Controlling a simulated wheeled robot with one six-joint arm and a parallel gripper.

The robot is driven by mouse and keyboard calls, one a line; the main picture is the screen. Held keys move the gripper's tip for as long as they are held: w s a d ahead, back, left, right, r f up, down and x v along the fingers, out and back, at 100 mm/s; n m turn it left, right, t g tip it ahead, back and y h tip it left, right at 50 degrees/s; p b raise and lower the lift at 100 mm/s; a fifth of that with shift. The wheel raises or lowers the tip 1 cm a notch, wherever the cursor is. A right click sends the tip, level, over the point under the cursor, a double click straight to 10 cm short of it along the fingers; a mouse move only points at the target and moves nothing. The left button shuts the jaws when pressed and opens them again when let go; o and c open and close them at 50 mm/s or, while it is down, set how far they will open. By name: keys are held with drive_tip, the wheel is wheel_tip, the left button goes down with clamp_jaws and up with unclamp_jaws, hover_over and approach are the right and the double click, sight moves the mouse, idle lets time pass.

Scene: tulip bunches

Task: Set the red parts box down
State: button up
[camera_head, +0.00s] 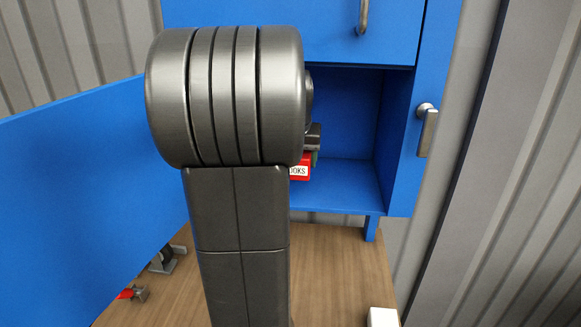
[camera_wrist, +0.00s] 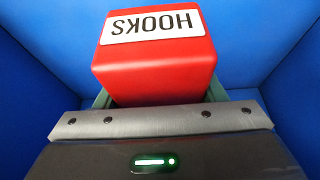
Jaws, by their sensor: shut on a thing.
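The red parts box (camera_wrist: 152,75) fills the middle of the wrist view and carries a white label reading "HOOKS". In the head view a small part of the red parts box (camera_head: 300,172) shows behind my arm. My gripper (camera_wrist: 160,98) is shut on the box, with greenish fingers showing at its two lower sides. The box is inside the open compartment of the blue cabinet (camera_head: 350,180). In the head view my arm hides most of the gripper and box. I cannot tell whether the box touches the compartment floor.
A blue door (camera_head: 80,190) stands open at the left. A blue drawer (camera_head: 300,30) with a metal handle is above the compartment. A latch handle (camera_head: 428,132) is on the right. A wooden surface (camera_head: 340,275) below holds a white block (camera_head: 382,317) and a small red-tipped item (camera_head: 127,294).

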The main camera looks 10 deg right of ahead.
drive_tip(key=w, duration=0.1)
drive_tip(key=w+d, duration=0.1)
drive_tip(key=w, duration=0.1)
drive_tip(key=shift+f+p, duration=0.1)
drive_tip(key=shift+p, duration=0.25)
drive_tip(key=shift+f, duration=0.9)
wheel_tip(320, 180, down, 4)
drive_tip(key=shift+s+a+r+p, duration=0.1)
drive_tip(key=shift+s+r+p, duration=0.1)
drive_tip(key=shift+p, duration=0.2)
drive_tip(key=shift+w+f+p, duration=0.3)
drive_tip(key=shift+f+p, duration=0.05)
drive_tip(key=shift+f, duration=0.25)
drive_tip(key=shift+f, duration=0.2)
drive_tip(key=o, duration=1.3)
